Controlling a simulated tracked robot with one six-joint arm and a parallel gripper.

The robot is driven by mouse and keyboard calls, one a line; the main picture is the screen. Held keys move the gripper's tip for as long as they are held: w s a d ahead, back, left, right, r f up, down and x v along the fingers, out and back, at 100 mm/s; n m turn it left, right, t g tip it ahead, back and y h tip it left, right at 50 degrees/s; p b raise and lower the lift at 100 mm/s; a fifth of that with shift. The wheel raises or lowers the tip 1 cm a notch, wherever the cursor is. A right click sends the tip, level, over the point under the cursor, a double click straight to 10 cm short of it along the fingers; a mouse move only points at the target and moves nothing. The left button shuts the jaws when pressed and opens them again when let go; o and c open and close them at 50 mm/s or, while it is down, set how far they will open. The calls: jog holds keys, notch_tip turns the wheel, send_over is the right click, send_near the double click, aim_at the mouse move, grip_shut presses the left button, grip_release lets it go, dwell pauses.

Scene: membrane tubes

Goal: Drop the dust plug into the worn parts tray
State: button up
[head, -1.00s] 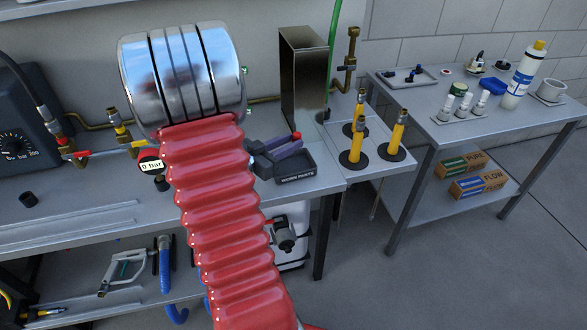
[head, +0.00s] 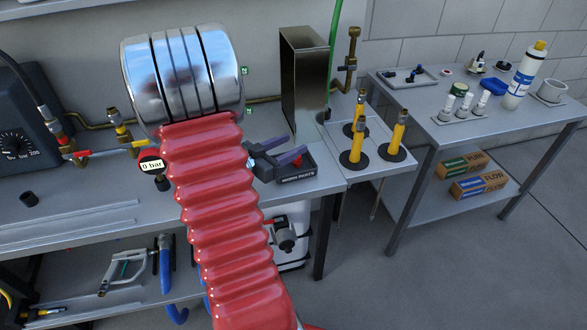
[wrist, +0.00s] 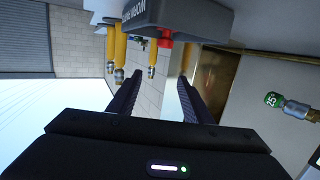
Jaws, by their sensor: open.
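The dust plug is a small red piece. In the wrist view, which shows the scene upside down, the plug (wrist: 166,40) shows at the rim of the worn parts tray (wrist: 185,18), its far part hidden by the tray wall. In the head view the red plug (head: 298,161) shows small inside the dark tray (head: 298,177), below my fingertips. I cannot tell whether it rests on the tray floor. My gripper (head: 292,149) is open and empty over the tray, its two fingers apart in the wrist view (wrist: 161,76).
A tall metal box (head: 303,85) stands close behind the tray. Yellow-bodied fittings (head: 355,145) stand upright on black bases to its right. A side table (head: 450,130) with bottles and small parts is farther right. My red-sleeved arm covers the bench's middle.

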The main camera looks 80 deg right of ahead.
jog(key=v, duration=1.3)
jog(key=shift+w+a, duration=0.2)
jog(key=shift+a, duration=0.2)
jog(key=shift+f, duration=0.1)
dwell(0.6)
